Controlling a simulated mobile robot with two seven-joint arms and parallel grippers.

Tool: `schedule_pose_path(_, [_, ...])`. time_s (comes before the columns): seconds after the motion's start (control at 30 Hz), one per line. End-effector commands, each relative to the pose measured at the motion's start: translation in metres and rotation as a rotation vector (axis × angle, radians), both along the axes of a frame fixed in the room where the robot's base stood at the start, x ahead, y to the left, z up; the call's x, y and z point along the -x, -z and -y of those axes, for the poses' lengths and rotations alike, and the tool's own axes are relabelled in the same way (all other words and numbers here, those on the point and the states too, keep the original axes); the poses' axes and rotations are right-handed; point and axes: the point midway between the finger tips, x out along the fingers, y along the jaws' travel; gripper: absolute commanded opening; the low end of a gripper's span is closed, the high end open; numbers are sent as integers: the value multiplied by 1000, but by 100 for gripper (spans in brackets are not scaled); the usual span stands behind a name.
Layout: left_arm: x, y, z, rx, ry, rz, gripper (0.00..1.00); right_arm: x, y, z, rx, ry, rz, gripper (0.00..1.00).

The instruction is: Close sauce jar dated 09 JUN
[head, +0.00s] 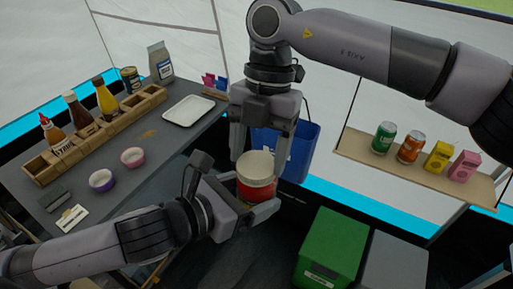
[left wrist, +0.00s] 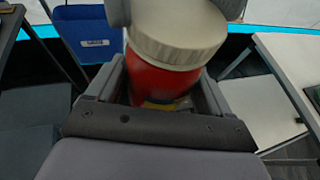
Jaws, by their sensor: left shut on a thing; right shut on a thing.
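A red sauce jar (head: 257,190) with a cream lid (head: 257,166) is held upright in the air, near the middle of the head view. My left gripper (head: 258,206) is shut around the red body from the side. The left wrist view shows the red jar (left wrist: 158,82) between its fingers, with the ribbed lid (left wrist: 175,38) on top. My right gripper (head: 262,150) reaches down from above and is shut on the lid, one finger on each side. The lid sits on the jar's mouth; I cannot tell how tightly. No date is readable.
A dark counter (head: 75,188) at left carries a wooden bottle rack (head: 100,132), a white tray (head: 188,111) and two small bowls. A blue bin (head: 300,155) hangs behind the jar. A green bin (head: 330,250) stands lower right. A shelf (head: 400,168) at right holds cans and cartons.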

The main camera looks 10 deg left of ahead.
Motion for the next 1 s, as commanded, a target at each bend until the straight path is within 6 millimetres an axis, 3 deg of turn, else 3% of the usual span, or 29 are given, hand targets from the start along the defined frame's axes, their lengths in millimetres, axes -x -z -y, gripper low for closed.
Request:
schedule_pose_path(0.5, [1, -1, 1, 3, 4, 1, 0, 2, -1, 6, -1, 738, 7, 40])
schedule_pose_path(0.67, [1, -1, 1, 3, 4, 1, 0, 2, -1, 6, 0, 760, 6, 40])
schedule_pose_path(0.7, [1, -1, 1, 2, 4, 1, 0, 2, -1, 6, 0, 759, 6, 74])
schedule_pose_path(0.77, [1, -1, 1, 3, 4, 1, 0, 2, -1, 6, 0, 759, 6, 94])
schedule_pose_path(0.8, [1, -1, 1, 2, 4, 2, 0, 2, -1, 6, 1, 758, 6, 97])
schedule_pose_path(1.0, [0, -2, 1, 3, 2, 4, 0, 3, 0, 5, 2, 755, 3, 97])
